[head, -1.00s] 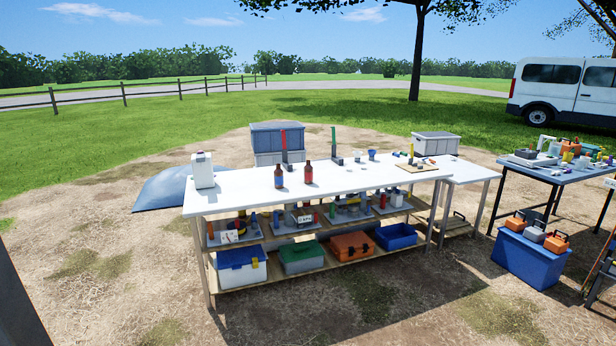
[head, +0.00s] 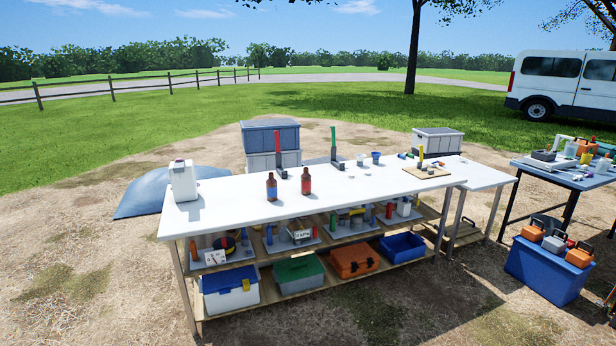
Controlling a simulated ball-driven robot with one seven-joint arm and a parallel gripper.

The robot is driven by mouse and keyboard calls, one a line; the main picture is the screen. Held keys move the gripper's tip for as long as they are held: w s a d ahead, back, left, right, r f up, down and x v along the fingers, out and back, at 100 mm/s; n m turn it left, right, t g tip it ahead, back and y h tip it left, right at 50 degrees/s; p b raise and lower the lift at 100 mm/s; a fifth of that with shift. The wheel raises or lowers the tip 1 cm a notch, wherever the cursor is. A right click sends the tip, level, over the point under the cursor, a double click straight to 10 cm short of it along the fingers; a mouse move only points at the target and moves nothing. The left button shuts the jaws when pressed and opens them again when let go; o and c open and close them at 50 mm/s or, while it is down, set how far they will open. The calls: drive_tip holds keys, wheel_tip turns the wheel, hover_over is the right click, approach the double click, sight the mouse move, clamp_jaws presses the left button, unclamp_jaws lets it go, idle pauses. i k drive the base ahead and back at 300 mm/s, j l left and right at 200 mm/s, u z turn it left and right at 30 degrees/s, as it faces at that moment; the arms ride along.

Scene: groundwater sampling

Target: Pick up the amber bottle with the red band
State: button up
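Two amber bottles stand upright on the white table (head: 330,193) in the head view, left of its middle. The amber bottle with the red band (head: 306,182) is the right one of the pair. The amber bottle with a blue band (head: 271,188) stands just to its left, a small gap apart. My gripper is not in view.
A white jug (head: 183,181) stands at the table's left end. Red and green upright stands (head: 278,150) are behind the bottles. A tan board (head: 427,171) lies at the right. Shelves below hold crates, including an orange case (head: 354,259). Bare ground lies in front.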

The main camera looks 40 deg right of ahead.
sight(306, 178)
drive_tip(key=i+l+z, duration=0.1)
drive_tip(key=i+l, duration=1.45)
drive_tip(key=i, duration=0.05)
